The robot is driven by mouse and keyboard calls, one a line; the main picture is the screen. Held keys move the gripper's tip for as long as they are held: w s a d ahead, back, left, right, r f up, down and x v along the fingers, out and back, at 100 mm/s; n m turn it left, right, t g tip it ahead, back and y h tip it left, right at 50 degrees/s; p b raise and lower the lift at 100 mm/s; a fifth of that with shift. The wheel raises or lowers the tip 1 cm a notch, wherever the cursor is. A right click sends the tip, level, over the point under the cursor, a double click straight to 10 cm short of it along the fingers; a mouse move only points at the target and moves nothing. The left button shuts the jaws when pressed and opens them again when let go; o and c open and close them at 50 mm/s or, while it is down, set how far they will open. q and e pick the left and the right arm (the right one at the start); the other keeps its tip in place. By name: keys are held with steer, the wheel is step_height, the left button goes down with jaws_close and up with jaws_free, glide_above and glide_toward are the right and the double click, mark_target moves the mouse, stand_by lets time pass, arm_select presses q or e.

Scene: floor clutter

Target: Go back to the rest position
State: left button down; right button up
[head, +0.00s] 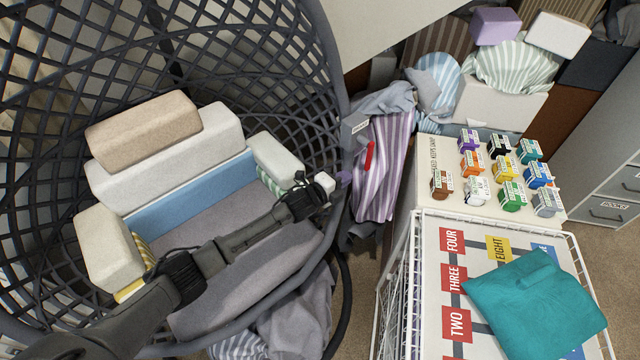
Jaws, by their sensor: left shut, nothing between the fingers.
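My left arm reaches in from the lower left, across the dark woven hanging chair (330,75). My left gripper (322,184) is at the chair's right side, above the pale blocks and grey cushion there. Its fingers look closed with nothing visible between them. I cannot tell how far it is above the cushion. My right gripper is not in view.
The chair holds a tan block (143,130), white blocks and a grey cushion (260,270). Right of it, a white wire basket (392,290) holds a number board and teal cushion (535,305). Behind are small coloured boxes, draped cloth (385,165) and a grey cabinet (615,180).

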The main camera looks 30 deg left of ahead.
arm_select(q)
steer(key=p+v, duration=0.1)
steer(key=v, duration=0.6)
steer(key=shift+s+f, duration=0.45)
steer(key=shift+s, duration=0.05)
